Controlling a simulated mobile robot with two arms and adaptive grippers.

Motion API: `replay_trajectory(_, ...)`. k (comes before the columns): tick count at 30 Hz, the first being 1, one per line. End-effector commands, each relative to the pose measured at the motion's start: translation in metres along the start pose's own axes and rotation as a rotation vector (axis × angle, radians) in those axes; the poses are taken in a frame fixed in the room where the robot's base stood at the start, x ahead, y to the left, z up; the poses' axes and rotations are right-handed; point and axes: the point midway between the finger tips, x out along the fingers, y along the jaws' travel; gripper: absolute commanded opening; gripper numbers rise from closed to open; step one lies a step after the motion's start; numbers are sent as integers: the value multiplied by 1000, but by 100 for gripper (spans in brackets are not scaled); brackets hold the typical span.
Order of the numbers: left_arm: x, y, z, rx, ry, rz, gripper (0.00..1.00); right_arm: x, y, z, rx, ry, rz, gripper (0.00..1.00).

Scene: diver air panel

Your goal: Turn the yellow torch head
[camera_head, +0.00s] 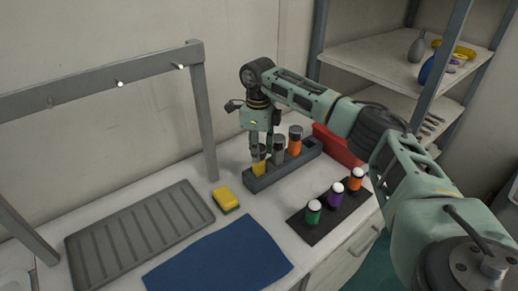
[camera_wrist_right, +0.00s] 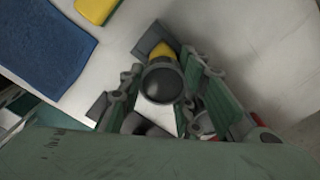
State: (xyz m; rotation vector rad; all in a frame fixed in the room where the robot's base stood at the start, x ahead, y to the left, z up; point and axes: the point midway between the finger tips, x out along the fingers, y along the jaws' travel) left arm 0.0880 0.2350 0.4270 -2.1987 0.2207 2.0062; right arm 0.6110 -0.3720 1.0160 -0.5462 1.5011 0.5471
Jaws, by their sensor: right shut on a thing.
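The yellow torch (camera_head: 258,168) stands upright in the left slot of a dark grey holder (camera_head: 262,183) on the counter. My right gripper (camera_head: 261,150) points down over it and is shut on its dark head. In the right wrist view the round dark torch head (camera_wrist_right: 162,82) sits between the fingers, with a bit of yellow body beyond it. A grey torch (camera_head: 279,147) and an orange torch (camera_head: 295,141) stand in the same holder, to the right. My left gripper is not in view.
A yellow sponge (camera_head: 226,199), a blue cloth (camera_head: 220,260) and a ribbed grey tray (camera_head: 135,235) lie to the left. A dark mat (camera_head: 325,226) with green, purple and orange capped items lies in front. A red box (camera_head: 338,146) stands behind the holder. A grey frame with hooks (camera_head: 120,77) rises behind.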

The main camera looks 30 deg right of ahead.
Motion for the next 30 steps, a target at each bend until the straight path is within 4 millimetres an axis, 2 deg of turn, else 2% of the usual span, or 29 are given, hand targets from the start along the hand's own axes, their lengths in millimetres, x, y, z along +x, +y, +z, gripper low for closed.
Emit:
replay_trajectory(6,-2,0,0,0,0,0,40,-1,0,2,189,-1,0,5)
replay_trajectory(15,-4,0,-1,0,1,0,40,0,0,3,372,-1,0,5)
replay_trajectory(30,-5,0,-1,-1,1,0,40,0,0,4,505,-1,1,5)
